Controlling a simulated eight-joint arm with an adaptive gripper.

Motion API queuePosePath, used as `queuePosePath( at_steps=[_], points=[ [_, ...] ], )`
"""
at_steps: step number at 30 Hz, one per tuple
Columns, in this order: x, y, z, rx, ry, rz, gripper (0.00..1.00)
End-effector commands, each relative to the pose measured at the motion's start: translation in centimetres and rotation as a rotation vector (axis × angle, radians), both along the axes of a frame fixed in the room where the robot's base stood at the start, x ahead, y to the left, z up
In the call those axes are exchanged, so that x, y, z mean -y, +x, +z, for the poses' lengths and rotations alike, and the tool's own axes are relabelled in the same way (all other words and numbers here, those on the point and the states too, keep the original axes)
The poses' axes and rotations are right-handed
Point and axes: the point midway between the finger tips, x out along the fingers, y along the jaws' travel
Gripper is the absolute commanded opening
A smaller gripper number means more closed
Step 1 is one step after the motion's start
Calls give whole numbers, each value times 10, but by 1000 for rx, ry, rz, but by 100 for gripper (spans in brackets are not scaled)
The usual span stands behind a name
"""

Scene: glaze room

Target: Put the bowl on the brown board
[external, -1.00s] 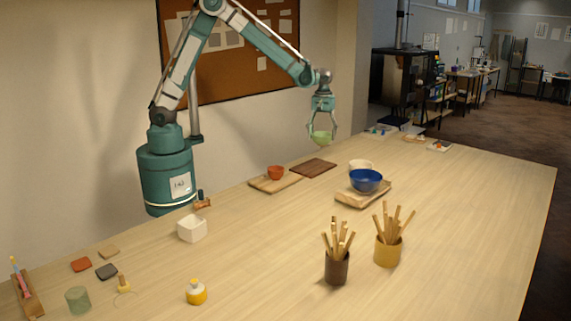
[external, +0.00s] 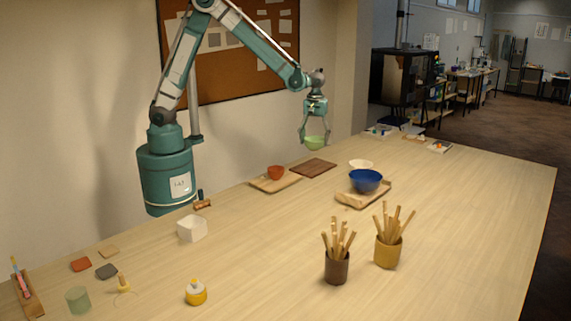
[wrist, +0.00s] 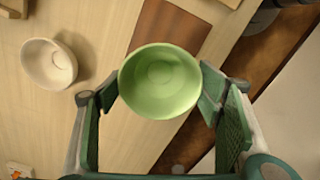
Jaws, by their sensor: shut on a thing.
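My gripper (external: 315,141) is shut on a light green bowl (external: 315,144), which it holds upright in the air above the far left side of the table. In the wrist view the green bowl (wrist: 160,82) sits between the two fingers, which touch it at opposite sides. The brown board (external: 313,167) lies flat and bare on the table, below the held bowl in the external view. In the wrist view the brown board (wrist: 170,28) shows behind the bowl, which hides part of it.
A light wooden board (external: 275,186) with an orange-red cup (external: 276,172) lies just left of the brown board. Two pots of sticks stand nearer the front.

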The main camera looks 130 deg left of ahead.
Motion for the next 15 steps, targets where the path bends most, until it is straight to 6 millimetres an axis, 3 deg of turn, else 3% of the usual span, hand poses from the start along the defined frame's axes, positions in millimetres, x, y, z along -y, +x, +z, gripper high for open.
queuePosePath(
  at_steps=[9,15],
  points=[
    [0,0,-37,0,0,0,49],
    [0,0,-47,0,0,0,49]
  ],
)
